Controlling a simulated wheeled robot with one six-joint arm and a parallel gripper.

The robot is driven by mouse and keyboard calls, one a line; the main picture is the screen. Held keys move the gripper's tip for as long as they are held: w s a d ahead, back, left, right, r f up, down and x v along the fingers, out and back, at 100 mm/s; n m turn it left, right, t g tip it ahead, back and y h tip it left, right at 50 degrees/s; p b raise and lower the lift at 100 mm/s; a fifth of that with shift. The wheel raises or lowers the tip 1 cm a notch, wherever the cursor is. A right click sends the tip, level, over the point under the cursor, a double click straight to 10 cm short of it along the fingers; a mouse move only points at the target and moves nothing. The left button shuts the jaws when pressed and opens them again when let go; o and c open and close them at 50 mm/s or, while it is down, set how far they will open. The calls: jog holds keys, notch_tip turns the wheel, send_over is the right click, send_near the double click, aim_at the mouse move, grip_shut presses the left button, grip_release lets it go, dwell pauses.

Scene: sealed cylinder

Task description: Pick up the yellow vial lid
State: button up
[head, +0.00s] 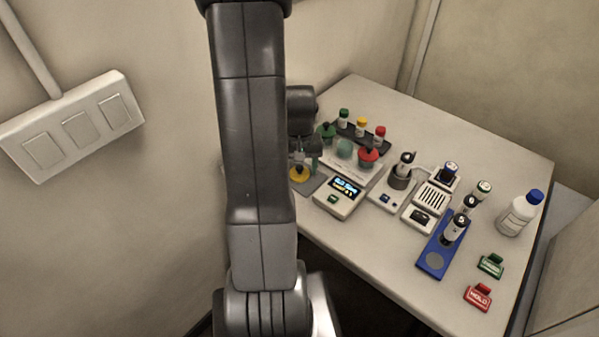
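A yellow lid (300,174) lies on a grey pad (313,185) near the left edge of the table, just right of my arm. My gripper (301,160) is low over the yellow lid, pointing down. My arm hides part of the gripper and of the pad. The fingers are small and dark, so I cannot tell whether they touch the lid or how far apart they are. A separate small vial with a yellow cap (362,125) stands in the dark rack behind, between a green-capped and a red-capped vial.
A device with a lit display (345,189) stands right of the pad, near green (327,130) and red (368,156) lids. Further right are more devices, a blue tray (434,262) with vials, a blue-capped bottle (518,214), and green and red labelled blocks. The back right is clear.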

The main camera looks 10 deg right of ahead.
jog(key=c, duration=0.6)
